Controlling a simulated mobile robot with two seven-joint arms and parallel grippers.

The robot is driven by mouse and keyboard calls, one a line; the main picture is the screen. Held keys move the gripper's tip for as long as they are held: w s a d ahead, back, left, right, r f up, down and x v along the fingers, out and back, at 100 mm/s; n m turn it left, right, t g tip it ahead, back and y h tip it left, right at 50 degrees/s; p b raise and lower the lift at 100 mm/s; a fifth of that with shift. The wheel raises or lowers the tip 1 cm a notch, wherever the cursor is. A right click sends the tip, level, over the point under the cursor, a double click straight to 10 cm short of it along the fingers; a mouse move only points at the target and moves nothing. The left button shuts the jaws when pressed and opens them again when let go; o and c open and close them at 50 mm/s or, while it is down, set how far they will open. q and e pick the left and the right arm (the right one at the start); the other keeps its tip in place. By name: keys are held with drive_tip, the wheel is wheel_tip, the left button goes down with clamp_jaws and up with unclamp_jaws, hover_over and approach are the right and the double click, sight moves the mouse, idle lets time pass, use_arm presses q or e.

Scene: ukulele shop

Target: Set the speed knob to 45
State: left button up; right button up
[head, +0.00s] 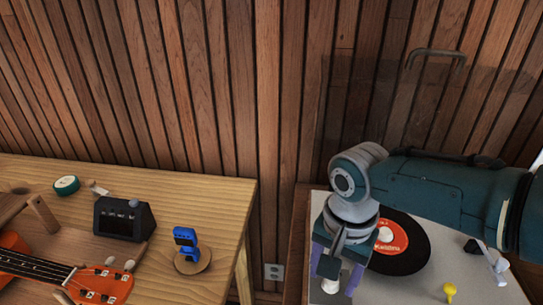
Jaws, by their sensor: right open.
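A turntable (410,287) with a black record (412,252) with a red label stands on the right. A pale knob-like piece (330,286) sits at its front left, partly hidden by my right gripper. A yellow knob-like piece (450,290) stands farther right on the deck. I cannot tell which one is the speed knob, and no speed numbers are readable. My right gripper (336,273) points down with its purple fingers apart, one on each side above the pale piece; contact cannot be made out. My left gripper is not in view.
A transparent lid (400,110) stands raised behind the turntable. The tonearm (490,260) is on its right. On the left, a wooden table (215,210) holds an orange ukulele (100,285), a black clock-like device (122,218) and a blue gadget (186,241). A gap separates the tables.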

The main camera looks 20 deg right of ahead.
wheel_tip(320, 180, up, 10)
drive_tip(key=p, duration=0.4)
idle(0.3)
